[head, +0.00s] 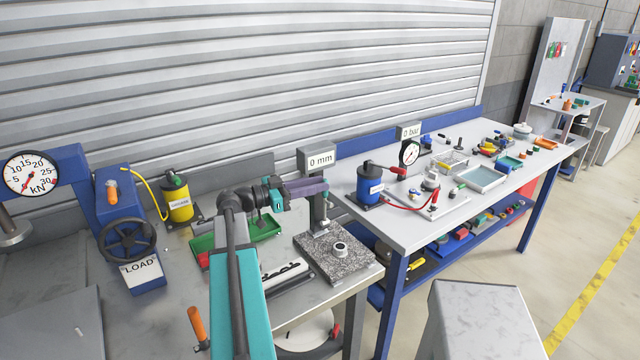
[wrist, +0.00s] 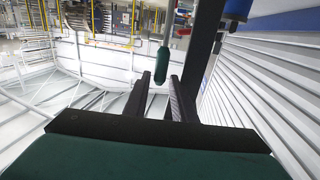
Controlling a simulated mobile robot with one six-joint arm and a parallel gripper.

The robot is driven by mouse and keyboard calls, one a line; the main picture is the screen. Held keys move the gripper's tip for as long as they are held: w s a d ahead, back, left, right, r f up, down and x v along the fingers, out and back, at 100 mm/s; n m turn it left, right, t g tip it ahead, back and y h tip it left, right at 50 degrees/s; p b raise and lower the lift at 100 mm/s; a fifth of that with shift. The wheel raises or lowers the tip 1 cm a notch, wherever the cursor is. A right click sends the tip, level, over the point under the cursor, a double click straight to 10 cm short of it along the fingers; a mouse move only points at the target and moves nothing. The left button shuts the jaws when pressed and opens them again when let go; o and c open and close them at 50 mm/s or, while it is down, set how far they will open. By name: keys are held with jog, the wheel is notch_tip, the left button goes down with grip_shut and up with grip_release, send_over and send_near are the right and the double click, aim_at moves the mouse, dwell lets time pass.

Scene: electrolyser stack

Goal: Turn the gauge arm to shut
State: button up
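The thickness gauge, with a "0 mm" display (head: 320,159), stands behind a speckled granite plate (head: 352,262) on the near bench. My gripper (head: 325,188) reaches level toward its upright post, just below the display. In the wrist view my gripper (wrist: 160,80) has its two dark fingers apart. A green rounded handle (wrist: 162,62), which looks like the end of the gauge arm, shows in the gap between the fingertips. I cannot tell whether the fingers touch it. A dark post (wrist: 204,45) stands right beside it. My gripper hides much of the gauge arm in the head view.
A green tray (head: 232,240) and a yellow canister (head: 178,198) stand left of the gauge. The load press handwheel (head: 127,240) is further left. A second bench (head: 425,232) with a blue canister (head: 370,183) and a "0 bar" gauge is close on the right.

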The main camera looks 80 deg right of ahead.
jog(key=shift+s, duration=0.1)
grip_shut()
jog(key=shift+s, duration=0.1)
